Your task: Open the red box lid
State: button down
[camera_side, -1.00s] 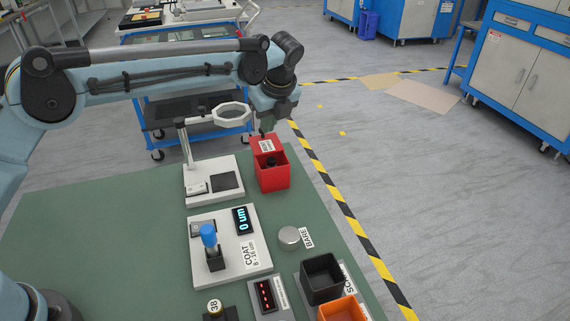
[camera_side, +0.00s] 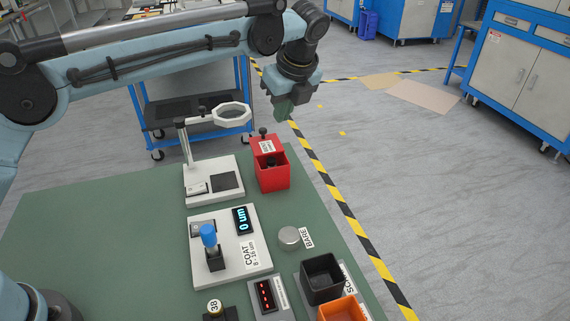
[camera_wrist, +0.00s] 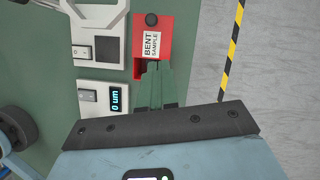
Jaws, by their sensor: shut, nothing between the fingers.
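The red box (camera_side: 273,181) stands at the far right corner of the green table. Its front opening shows with a dark thing inside. Its red lid (camera_side: 257,148) sits at the back of that opening, with a white label and a black knob (camera_side: 263,131) at its top; its exact tilt is hard to tell. In the wrist view the lid (camera_wrist: 167,30) shows with a "BENT SAMPLE" label and the knob (camera_wrist: 151,19). My gripper (camera_side: 284,113) is shut and empty, above and apart from the knob. Its green fingers (camera_wrist: 160,68) hide part of the box in the wrist view.
A white stand with a ring magnifier (camera_side: 231,115) is left of the box. A coating gauge (camera_side: 232,258), a round silver disc (camera_side: 289,238), a black bin (camera_side: 321,279) and an orange bin (camera_side: 343,309) are nearer. Open floor lies to the right.

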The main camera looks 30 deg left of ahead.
jog(key=shift+w+v, duration=0.35)
jog(key=shift+v, duration=1.4)
jog(key=m+t+h, duration=0.2)
jog(key=m, duration=0.4)
send_near(263, 141)
jog(key=f, duration=0.1)
jog(key=s+d+f, duration=0.1)
jog(key=f, duration=0.2)
jog(key=shift+s+d, duration=0.3)
jog(key=shift+d, duration=0.05)
jog(key=shift+w+a, duration=0.65)
jog(key=shift+w, duration=0.4)
jog(key=shift+w+a, duration=0.35)
jog(key=shift+w, duration=0.35)
